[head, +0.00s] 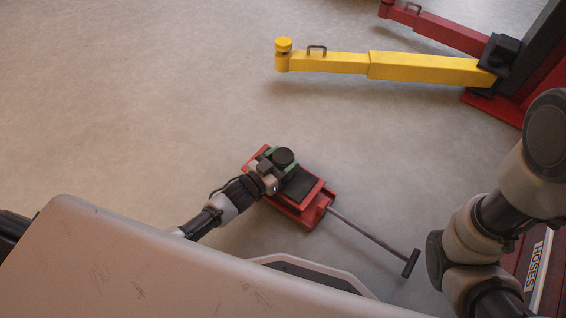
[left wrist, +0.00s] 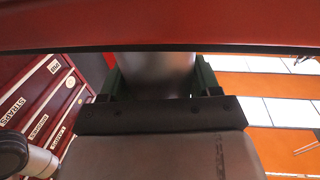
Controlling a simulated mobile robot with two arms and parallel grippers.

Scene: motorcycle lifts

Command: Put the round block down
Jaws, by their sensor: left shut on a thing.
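The round block (head: 284,156) shows its dark round top in the head view, over the far left part of a red floor jack (head: 309,213) with a black pad (head: 299,186). My left gripper (head: 277,163) is shut on the block, its green fingers on both sides. In the left wrist view the block (left wrist: 157,70) is a grey cylinder between the fingers (left wrist: 158,82). A red surface (left wrist: 150,25) crosses the top of that view, right by the block's end. Whether the block touches the jack cannot be told. My right gripper is not in view.
The jack's long handle (head: 370,236) reaches right to a black grip. A yellow lift arm (head: 420,67) and a red lift arm (head: 445,32) meet the post at upper right. A red drawer cabinet (left wrist: 40,85) shows in the left wrist view. Floor left of the jack is clear.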

